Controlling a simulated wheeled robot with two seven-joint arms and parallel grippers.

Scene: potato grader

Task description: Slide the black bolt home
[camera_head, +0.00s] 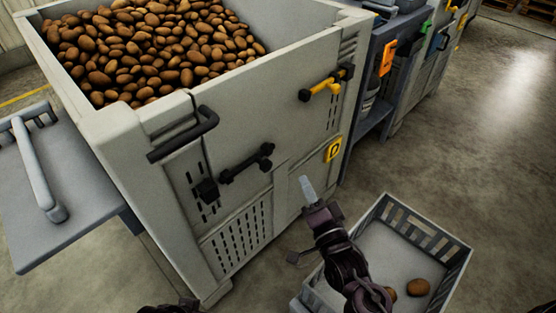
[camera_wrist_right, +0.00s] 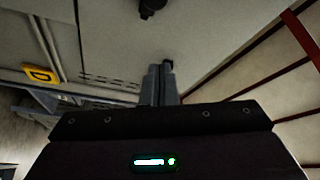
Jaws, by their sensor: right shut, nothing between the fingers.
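The black bolt (camera_head: 240,168) is a bar with dark end pieces, mounted at a slant on the pale grey front panel of the potato bin (camera_head: 283,125). My right gripper (camera_head: 307,185) is shut and empty in front of the panel, to the right of the bolt and a little lower, apart from it. In the right wrist view its closed fingers (camera_wrist_right: 161,78) point at the pale panel. A dark knob shows at the top of that view (camera_wrist_right: 151,8); I cannot tell whether it belongs to the bolt. My left gripper does not show clearly.
A black handle (camera_head: 185,136) sits above the bolt and a yellow one with dark ends (camera_head: 327,85) is at upper right. A yellow D label (camera_head: 333,150) is nearby. A grey crate (camera_head: 455,262) with a few potatoes stands below right. Open floor lies at right.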

